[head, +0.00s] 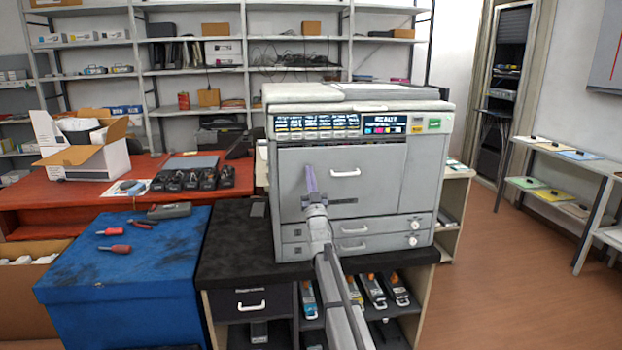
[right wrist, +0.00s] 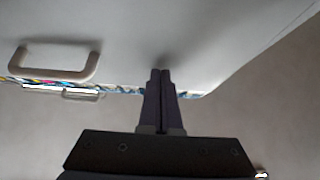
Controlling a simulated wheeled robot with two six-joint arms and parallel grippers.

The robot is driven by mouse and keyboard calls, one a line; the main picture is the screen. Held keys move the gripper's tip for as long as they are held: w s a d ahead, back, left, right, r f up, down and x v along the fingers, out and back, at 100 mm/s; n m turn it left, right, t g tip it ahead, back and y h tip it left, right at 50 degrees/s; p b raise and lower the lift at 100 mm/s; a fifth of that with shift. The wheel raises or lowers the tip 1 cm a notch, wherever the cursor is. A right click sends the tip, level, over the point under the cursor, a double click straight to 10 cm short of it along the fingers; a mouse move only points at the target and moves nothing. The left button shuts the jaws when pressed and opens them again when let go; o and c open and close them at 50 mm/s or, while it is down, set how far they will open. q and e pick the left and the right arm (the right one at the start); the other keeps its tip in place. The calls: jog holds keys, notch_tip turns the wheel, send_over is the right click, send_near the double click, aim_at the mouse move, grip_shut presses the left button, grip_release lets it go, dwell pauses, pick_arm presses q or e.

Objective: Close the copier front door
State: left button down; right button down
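The grey copier (head: 425,180) stands on the black-topped stand. Its front door (head: 375,190) is upright, close to flush with the body; a dark line runs along its top edge, and I cannot tell whether it is fully shut. The door has a white handle (head: 345,173), which also shows at the left of the right wrist view (right wrist: 55,66). My right gripper (head: 311,182) is in front of the door, left of the handle. In the right wrist view its fingers (right wrist: 161,80) are together and empty, their tips at or very near the door panel. My left gripper is out of view.
Two drawers (head: 355,238) with handles sit below the door. The stand (head: 232,245) holds cartridges on its lower shelves. A blue chest (head: 125,260) with tools on it stands at the left, before a red table (head: 60,195). The floor (head: 510,270) at right is clear.

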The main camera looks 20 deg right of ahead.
jog(key=s+a, duration=0.2)
jog(key=s, duration=0.6)
jog(key=shift+s, duration=0.35)
jog(key=shift+r, duration=0.1)
